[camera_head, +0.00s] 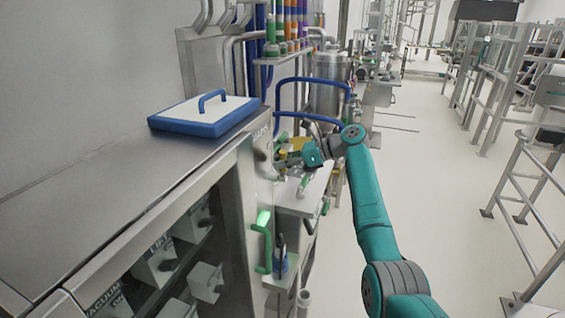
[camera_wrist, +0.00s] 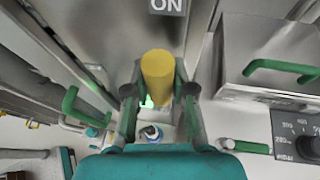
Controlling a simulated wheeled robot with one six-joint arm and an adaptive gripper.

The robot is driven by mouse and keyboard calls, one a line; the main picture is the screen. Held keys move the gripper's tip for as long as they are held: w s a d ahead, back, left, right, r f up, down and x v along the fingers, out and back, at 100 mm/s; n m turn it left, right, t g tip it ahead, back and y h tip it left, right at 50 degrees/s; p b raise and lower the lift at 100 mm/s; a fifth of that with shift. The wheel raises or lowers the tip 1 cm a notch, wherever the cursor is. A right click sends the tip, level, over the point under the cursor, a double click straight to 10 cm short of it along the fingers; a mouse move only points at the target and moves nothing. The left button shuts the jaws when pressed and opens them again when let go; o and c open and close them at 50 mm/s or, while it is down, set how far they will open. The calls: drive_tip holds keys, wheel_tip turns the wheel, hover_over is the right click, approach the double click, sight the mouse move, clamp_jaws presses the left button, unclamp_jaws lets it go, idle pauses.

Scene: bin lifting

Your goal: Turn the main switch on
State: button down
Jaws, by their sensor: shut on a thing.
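The main switch's yellow knob (camera_wrist: 157,76) is a rounded cylinder in the upper middle of the wrist view. An "ON" label (camera_wrist: 166,5) is on the steel panel above it. My gripper (camera_wrist: 158,92) has one finger on each side of the knob and is shut on it. In the head view, my gripper (camera_head: 285,164) is at the right end of the steel cabinet, and the yellow knob (camera_head: 296,144) shows partly beside it. The knob's base and exact turn angle are hidden.
The steel cabinet (camera_head: 120,185) fills the left, with a blue-rimmed lid (camera_head: 205,115) on top. A green handle (camera_head: 262,242) sticks out below my gripper. In the wrist view, a steel box (camera_wrist: 265,55) with a green handle is close on the right. The floor right of my arm is open.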

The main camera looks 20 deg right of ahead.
drive_tip(key=c, duration=0.9)
unclamp_jaws()
drive_tip(key=shift+d, duration=0.1)
drive_tip(key=shift+c, duration=0.2)
drive_tip(key=v, duration=1.2)
drive_tip(key=shift+f, duration=0.1)
